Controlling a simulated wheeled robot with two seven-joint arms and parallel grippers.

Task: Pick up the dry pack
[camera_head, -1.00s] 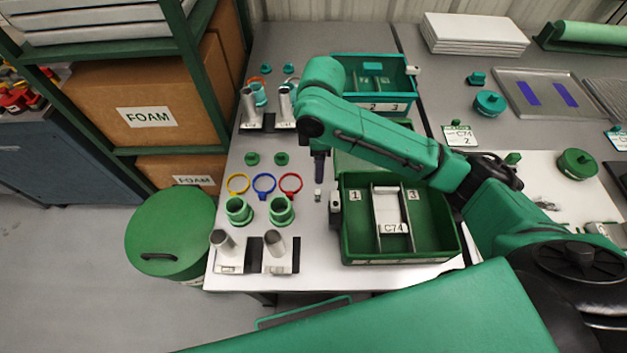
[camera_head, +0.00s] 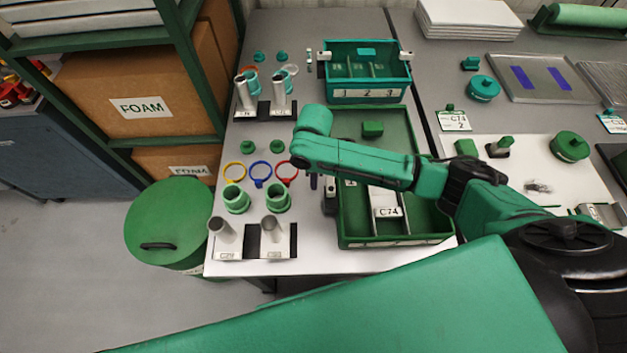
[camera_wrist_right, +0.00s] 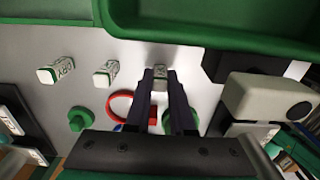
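Three small white packs with green ends stand in a row in the right wrist view. The left one (camera_wrist_right: 57,70) reads DRY, the middle one (camera_wrist_right: 106,73) has print too small to read, and the third pack (camera_wrist_right: 161,70) lies between the tips of my right gripper (camera_wrist_right: 161,76). The fingers flank this third pack closely and cover its sides; whether they press on it is unclear. In the head view my right gripper (camera_head: 313,181) points down at the table, left of the near green tray, and my arm hides the packs. My left gripper is out of view.
The near green tray (camera_head: 395,243) with a C74 card is close to the gripper's right. Red, blue and yellow rings (camera_head: 233,171), green cups (camera_head: 236,199) and metal cylinders on stands (camera_head: 224,230) are to its left. A teal tray (camera_head: 365,96) is farther back.

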